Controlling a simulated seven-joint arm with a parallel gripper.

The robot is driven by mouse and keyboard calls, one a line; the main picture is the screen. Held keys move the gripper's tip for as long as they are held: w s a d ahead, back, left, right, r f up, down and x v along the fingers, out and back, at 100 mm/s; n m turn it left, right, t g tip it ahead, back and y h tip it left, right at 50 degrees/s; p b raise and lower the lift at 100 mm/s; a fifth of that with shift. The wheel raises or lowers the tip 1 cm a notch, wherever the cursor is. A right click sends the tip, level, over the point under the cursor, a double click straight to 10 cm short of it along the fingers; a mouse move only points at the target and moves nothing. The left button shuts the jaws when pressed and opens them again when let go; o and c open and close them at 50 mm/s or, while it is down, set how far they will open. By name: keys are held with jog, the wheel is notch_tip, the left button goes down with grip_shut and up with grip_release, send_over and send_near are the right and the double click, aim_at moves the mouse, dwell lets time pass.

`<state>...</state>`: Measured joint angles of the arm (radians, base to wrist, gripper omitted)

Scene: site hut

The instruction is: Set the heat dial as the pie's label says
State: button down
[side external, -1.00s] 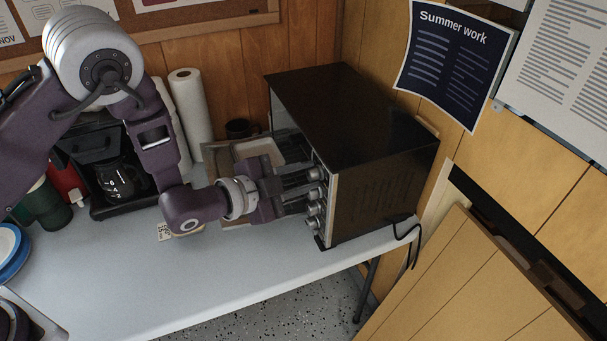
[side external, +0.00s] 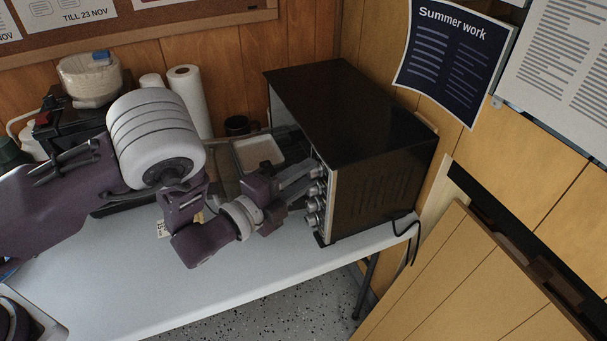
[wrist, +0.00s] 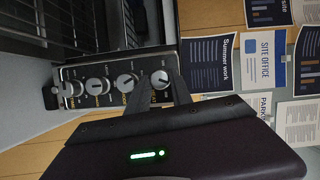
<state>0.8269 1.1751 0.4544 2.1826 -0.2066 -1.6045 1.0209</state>
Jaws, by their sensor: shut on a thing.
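The dark oven (side external: 355,130) stands on the table with a column of several silver knobs (side external: 313,204) on its front edge. In the wrist view the knobs (wrist: 97,86) line up sideways. My gripper (side external: 312,168) is shut on the uppermost knob; the wrist view shows this top knob (wrist: 160,79) between my fingers.
A paper roll (side external: 190,98) and a dark mug (side external: 237,125) stand behind, near the wood wall. A black cable (side external: 412,240) hangs at the oven's back right. The white table (side external: 150,300) is clear in front of my arm.

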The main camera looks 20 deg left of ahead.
dwell(0.3)
jog(key=c, duration=1.1)
grip_release()
jog(key=shift+c, duration=0.2)
